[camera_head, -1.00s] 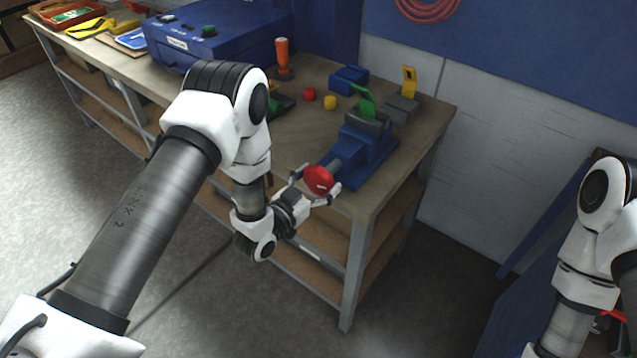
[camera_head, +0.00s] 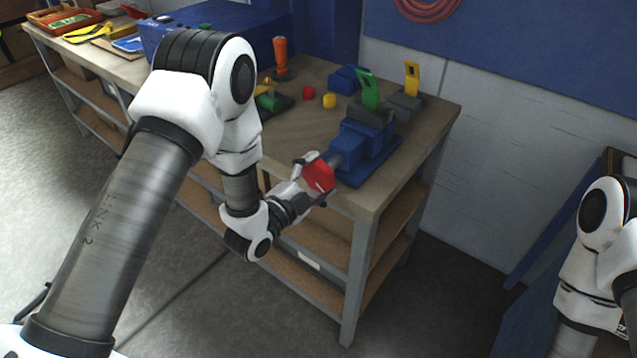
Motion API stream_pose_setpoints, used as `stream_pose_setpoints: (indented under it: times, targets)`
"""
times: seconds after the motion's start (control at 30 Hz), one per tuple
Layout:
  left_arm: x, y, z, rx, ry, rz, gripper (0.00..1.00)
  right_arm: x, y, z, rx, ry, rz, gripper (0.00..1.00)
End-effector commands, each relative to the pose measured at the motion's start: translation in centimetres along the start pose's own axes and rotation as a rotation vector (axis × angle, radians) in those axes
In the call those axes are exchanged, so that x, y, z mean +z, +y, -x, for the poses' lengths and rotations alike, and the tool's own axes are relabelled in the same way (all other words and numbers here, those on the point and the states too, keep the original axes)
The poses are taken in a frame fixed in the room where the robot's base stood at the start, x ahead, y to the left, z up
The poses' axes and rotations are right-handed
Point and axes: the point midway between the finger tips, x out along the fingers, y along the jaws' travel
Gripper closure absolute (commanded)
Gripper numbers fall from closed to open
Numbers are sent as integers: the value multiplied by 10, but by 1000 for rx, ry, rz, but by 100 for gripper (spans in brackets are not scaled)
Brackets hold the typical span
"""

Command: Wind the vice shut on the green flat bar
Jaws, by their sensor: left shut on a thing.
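The blue vice (camera_head: 359,148) stands at the right end of the workbench. The green flat bar (camera_head: 370,87) stands up, a little tilted, at the vice's dark jaws; whether the jaws touch it I cannot tell. The red knob (camera_head: 319,175) is at the near end of the vice's screw, at the bench's front edge. My left gripper (camera_head: 314,179) is shut on the red knob, with a finger on either side of it. My right arm shows at the right edge, but its gripper is out of view.
A grey block with a yellow upright piece (camera_head: 412,78) stands right behind the vice. A blue block (camera_head: 345,79), a red piece (camera_head: 308,92) and a yellow piece (camera_head: 329,101) lie behind it. An orange-handled tool (camera_head: 280,58) stands farther left. The workbench (camera_head: 300,132) has clear wood left of the vice.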

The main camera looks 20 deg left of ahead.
Motion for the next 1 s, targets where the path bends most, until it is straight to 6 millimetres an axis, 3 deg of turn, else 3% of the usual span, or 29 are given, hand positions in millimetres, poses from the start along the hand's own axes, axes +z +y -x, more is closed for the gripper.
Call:
stream_pose_setpoints:
  times: [0.03,0.6,1.0]
  targets:
    - [2,3,-1,-5,2,-44,52,0,0,-10,0,0,0,64]
    - [2,4,-1,-6,1,-573,52,0,0,-66,0,0,0,64]
    - [2,2,-1,-4,0,-801,52,0,1,-89,0,0,0,64]
